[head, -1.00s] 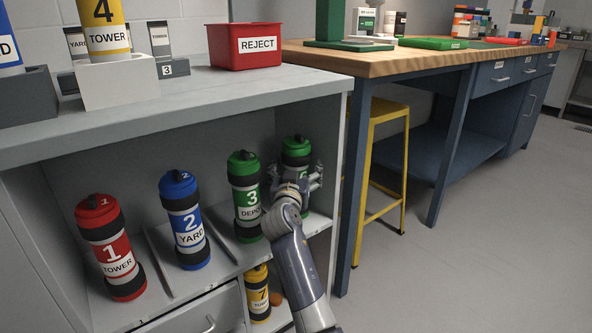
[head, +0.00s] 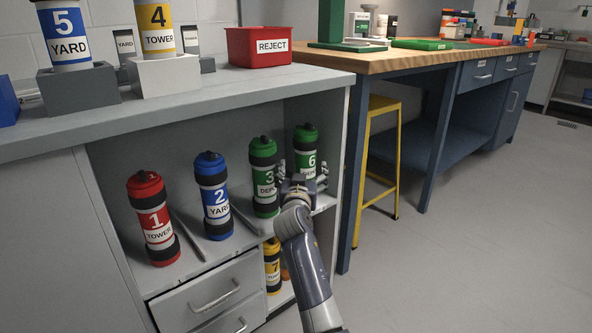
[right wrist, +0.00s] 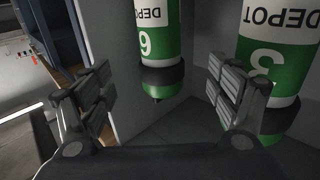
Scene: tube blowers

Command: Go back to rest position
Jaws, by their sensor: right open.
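My right gripper (head: 303,174) is open in front of the green canister 6 (head: 306,145) at the right end of the cabinet shelf. In the right wrist view my fingers (right wrist: 162,95) are spread wide, with canister 6 (right wrist: 160,45) beyond the gap between them, apparently free of them. The green canister 3 (head: 263,160) stands just left of it, close behind one finger in the right wrist view (right wrist: 278,60). The lower part of canister 6 is hidden by my gripper in the head view. My left gripper is not in view.
Red canister 1 (head: 150,215) and blue canister 2 (head: 213,195) stand farther left on the shelf. Yellow canister 7 (head: 272,265) is below. The cabinet's right side wall (head: 335,150) is close to my gripper. A red REJECT bin (head: 268,47) sits on top. Floor (head: 460,240) is open at right.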

